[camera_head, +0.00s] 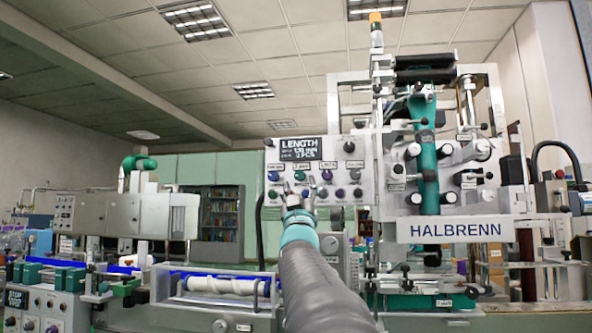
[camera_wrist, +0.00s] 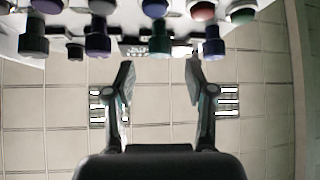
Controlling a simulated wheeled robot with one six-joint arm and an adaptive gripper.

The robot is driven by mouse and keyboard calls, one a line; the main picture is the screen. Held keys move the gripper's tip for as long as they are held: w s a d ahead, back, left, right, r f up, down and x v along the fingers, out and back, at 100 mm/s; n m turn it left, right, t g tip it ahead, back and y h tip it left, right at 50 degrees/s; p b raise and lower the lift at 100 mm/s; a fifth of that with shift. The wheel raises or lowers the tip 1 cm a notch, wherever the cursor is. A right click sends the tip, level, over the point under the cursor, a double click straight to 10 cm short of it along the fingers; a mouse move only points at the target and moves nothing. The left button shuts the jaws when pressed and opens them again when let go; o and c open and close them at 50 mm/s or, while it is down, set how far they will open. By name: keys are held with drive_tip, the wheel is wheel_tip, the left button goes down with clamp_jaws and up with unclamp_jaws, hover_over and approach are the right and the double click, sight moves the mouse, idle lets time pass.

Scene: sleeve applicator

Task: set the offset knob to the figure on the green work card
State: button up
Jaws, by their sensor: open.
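The control panel (camera_head: 351,180) carries several dark, blue, purple and green knobs under small labels that I cannot read, so I cannot tell which knob is the offset knob. Its display (camera_head: 302,149) reads LENGTH with small figures below. My gripper (camera_head: 298,187) is raised in front of the panel's lower left part. In the wrist view my gripper (camera_wrist: 160,70) is open and empty, its fingers pointing at the panel. A teal-and-dark knob (camera_wrist: 160,38) is ahead between the fingertips, apparently just beyond them. I cannot make out the green work card in either view.
Other knobs (camera_wrist: 98,40) flank the one ahead closely on both sides. The HALBRENN machine (camera_head: 456,229) with rollers and levers stands to the right. A conveyor with a white roller (camera_head: 221,285) lies low at left. A bookshelf (camera_head: 218,213) stands behind.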

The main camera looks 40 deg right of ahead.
sight(299, 175)
drive_tip(key=shift+p+x, duration=0.8)
drive_tip(key=shift+x, duration=1.85)
clamp_jaws()
